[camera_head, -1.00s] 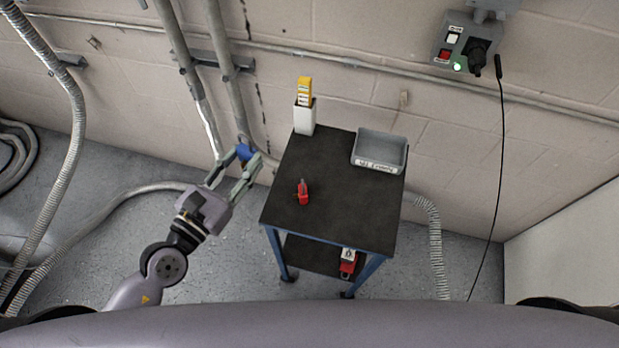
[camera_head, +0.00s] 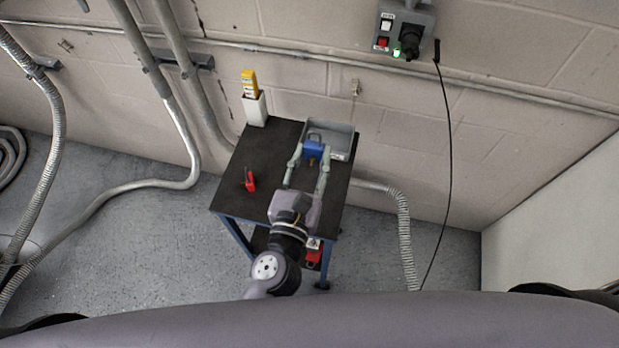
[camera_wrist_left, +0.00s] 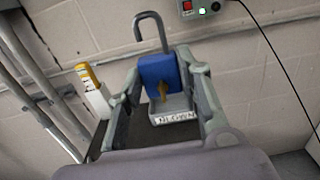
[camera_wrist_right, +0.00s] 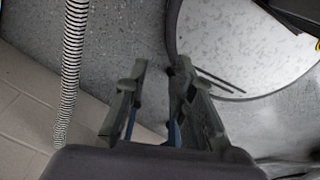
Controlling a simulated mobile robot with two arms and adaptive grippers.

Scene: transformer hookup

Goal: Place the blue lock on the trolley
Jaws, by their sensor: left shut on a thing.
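The blue lock (camera_head: 313,147) is between the fingertips of my left gripper (camera_head: 311,158), which is shut on it. The lock shows in front of the grey bin on the trolley (camera_head: 223,194); whether it touches the bin or trolley top I cannot tell. In the left wrist view the lock (camera_wrist_left: 158,77) has a blue body, an open grey shackle pointing up and a brass key in its face. My right gripper (camera_wrist_right: 155,100) shows only in its own wrist view, its fingers apart with nothing seen between them.
On the black trolley top lie a red lock (camera_head: 250,180), a white holder with a yellow tag (camera_head: 254,105) and the grey labelled bin (camera_head: 343,140). A red item (camera_head: 314,254) is on the lower shelf. A grey switch box (camera_head: 405,30) hangs on the wall.

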